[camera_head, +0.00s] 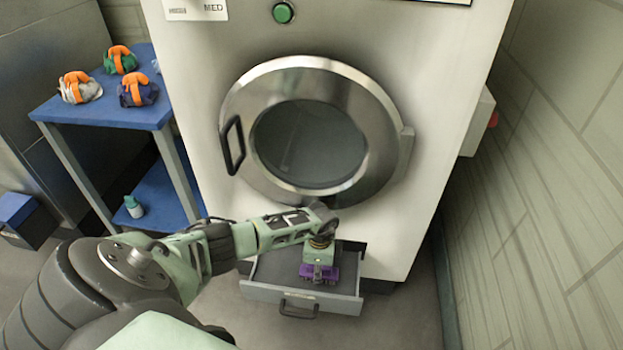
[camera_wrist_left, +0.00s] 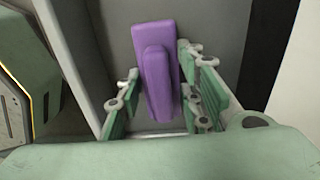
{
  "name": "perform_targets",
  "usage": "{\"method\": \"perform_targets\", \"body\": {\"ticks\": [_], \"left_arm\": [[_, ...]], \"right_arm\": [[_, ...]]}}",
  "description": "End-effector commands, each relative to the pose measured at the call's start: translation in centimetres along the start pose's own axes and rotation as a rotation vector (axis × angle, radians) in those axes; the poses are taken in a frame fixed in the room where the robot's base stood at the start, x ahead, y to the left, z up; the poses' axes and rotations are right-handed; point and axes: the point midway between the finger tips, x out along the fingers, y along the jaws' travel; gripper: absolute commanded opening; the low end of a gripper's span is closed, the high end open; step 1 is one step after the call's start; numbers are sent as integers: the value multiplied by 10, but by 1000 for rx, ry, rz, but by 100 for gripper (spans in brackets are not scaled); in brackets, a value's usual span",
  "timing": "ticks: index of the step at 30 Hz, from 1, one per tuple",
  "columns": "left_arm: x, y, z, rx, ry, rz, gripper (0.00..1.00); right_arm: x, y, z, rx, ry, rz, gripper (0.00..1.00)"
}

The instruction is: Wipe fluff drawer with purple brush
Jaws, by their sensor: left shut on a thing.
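The fluff drawer (camera_head: 262,292) is pulled out at the bottom of the white machine, below its round door. Its grey floor and wall also show in the left wrist view (camera_wrist_left: 215,30). The purple brush (camera_head: 328,281) is inside the drawer, held by my left gripper (camera_head: 320,270), which points down into it. In the left wrist view the brush (camera_wrist_left: 157,65) stands between the green fingers of my left gripper (camera_wrist_left: 158,105). I cannot tell whether the brush touches the drawer floor. My right gripper is in neither view.
The machine's round door (camera_head: 235,100) is shut above the drawer. A blue table (camera_head: 105,112) at the left holds several bundles with orange straps. A small bottle (camera_head: 134,207) stands on its lower shelf. A tiled wall (camera_head: 540,180) bounds the right side.

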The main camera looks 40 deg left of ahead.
Motion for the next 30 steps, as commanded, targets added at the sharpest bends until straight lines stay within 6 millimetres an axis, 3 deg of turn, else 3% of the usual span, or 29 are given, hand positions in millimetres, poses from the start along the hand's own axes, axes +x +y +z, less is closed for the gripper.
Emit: {"method": "perform_targets", "body": {"ticks": [19, 30], "left_arm": [[-2, 1, -41, 1, 2, 0, 13], [-4, 0, -41, 0, 1, 0, 13]], "right_arm": [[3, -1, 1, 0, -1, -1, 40], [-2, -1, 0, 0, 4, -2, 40]]}}
